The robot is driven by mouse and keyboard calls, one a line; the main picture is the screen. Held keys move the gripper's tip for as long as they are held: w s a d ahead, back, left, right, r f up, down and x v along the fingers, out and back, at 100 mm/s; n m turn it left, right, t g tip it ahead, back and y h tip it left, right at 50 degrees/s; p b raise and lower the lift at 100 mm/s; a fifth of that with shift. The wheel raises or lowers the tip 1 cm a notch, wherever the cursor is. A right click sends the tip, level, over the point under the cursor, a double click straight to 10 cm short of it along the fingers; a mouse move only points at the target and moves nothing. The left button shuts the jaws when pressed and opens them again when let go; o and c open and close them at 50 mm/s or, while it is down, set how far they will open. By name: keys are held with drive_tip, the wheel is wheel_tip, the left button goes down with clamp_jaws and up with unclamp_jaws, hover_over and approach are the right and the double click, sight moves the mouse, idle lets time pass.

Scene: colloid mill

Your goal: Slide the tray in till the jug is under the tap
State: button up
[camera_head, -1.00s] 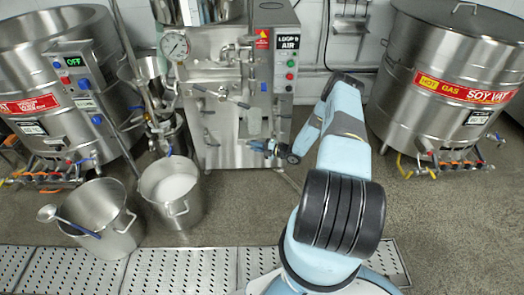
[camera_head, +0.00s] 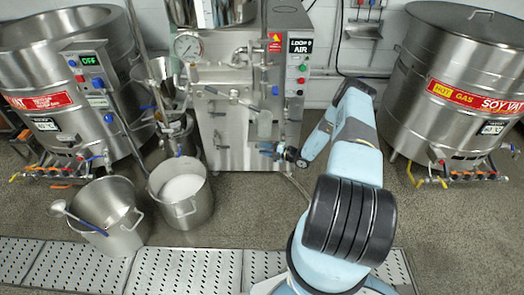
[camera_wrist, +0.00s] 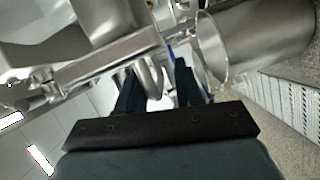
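The steel colloid mill (camera_head: 234,135) stands at the middle back in the head view. A pale, translucent vessel (camera_head: 264,126), which looks like the jug, is at its front, right of centre. A spout-like pipe (camera_head: 226,94) runs across the front to its left. I cannot make out the tray's edges. My gripper (camera_head: 278,150) is low at the mill's front, just below the vessel. In the wrist view its two dark fingers (camera_wrist: 158,88) are apart. A shiny curved metal piece (camera_wrist: 154,74) shows between or just beyond them; contact is unclear.
A pot of white liquid (camera_head: 181,188) and a pot with a ladle (camera_head: 110,215) stand on the floor at left. Steel vats flank the mill, left (camera_head: 70,90) and right (camera_head: 455,85). Perforated floor grating (camera_head: 180,272) runs along the front. Floor right of my arm is clear.

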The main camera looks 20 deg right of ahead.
drive_tip(key=v, duration=1.3)
drive_tip(key=shift+s+d, duration=0.25)
drive_tip(key=shift+s, duration=0.05)
drive_tip(key=w+a+r+n+g, duration=0.1)
drive_tip(key=a+r+n+g, duration=0.25)
drive_tip(key=r+n, duration=0.55)
drive_tip(key=w+a+r+n+g, duration=0.15)
drive_tip(key=r+n+g, duration=0.3)
drive_tip(key=r, duration=0.95)
drive_tip(key=s+a+r+n+g+h, duration=0.2)
drive_tip(key=s+a+r+n, duration=0.15)
drive_tip(key=r+n, duration=0.45)
drive_tip(key=s+a+r+n+g+h, duration=0.1)
drive_tip(key=s+a+r+n+h, duration=0.25)
drive_tip(key=r, duration=0.85)
drive_tip(key=s+a+r+n+h, duration=0.2)
drive_tip(key=s+a+r+n, duration=0.2)
drive_tip(key=s+r+n, duration=0.3)
drive_tip(key=s+a+r+n+h, duration=0.2)
drive_tip(key=s+a+r+n, duration=0.3)
drive_tip(key=r, duration=0.4)
drive_tip(key=s+r+n+t+h, duration=0.1)
drive_tip(key=s+r+n+t, duration=0.1)
drive_tip(key=s+n, duration=0.3)
drive_tip(key=s+r+n+t+h, duration=0.2)
drive_tip(key=s+r+n+t, duration=0.1)
drive_tip(key=s, duration=1)
drive_tip(key=shift+s+d+r+n, duration=0.35)
drive_tip(key=shift+d+r+n, duration=0.15)
drive_tip(key=shift+r+n, duration=0.35)
